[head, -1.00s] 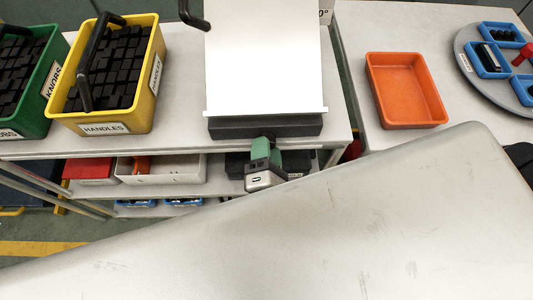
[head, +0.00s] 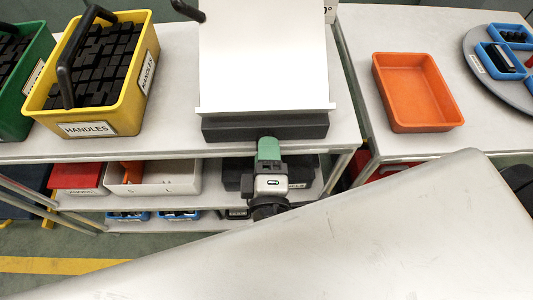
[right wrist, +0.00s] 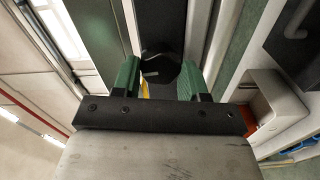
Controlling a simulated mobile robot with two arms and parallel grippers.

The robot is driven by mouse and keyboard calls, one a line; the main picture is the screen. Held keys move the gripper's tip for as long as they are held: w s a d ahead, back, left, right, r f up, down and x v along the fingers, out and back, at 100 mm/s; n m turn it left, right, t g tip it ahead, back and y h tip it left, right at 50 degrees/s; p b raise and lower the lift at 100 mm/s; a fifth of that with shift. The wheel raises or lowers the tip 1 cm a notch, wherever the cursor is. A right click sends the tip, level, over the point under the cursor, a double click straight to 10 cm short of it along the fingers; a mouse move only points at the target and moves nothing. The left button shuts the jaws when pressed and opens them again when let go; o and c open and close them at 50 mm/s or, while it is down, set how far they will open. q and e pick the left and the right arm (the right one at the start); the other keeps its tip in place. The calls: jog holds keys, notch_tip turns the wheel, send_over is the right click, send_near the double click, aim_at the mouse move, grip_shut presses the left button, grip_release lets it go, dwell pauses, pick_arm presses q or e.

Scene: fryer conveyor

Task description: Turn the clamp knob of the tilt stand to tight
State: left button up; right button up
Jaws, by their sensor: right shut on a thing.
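The tilt stand has a white tilted plate (head: 264,55) on a black base (head: 265,128), near the front edge of the bench in the head view. My right gripper (head: 268,143) is at the middle of the base's front side, its green fingers pointing at it. In the right wrist view the two green fingers (right wrist: 158,78) stand on either side of a dark round part (right wrist: 160,68), which looks like the clamp knob. The gripper is shut on it. In the head view the knob is hidden behind the fingers. My left gripper is not in view.
A yellow bin of handles (head: 136,107) and a green bin (head: 42,60) stand left of the stand. An orange tray (head: 429,128) and a grey turntable (head: 478,60) are on the right bench. A lower shelf holds a white box (head: 185,180). My own large grey link covers the front right.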

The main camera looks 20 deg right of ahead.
dwell(0.4)
jog(key=o, duration=0.9)
jog(key=shift+o, duration=0.2)
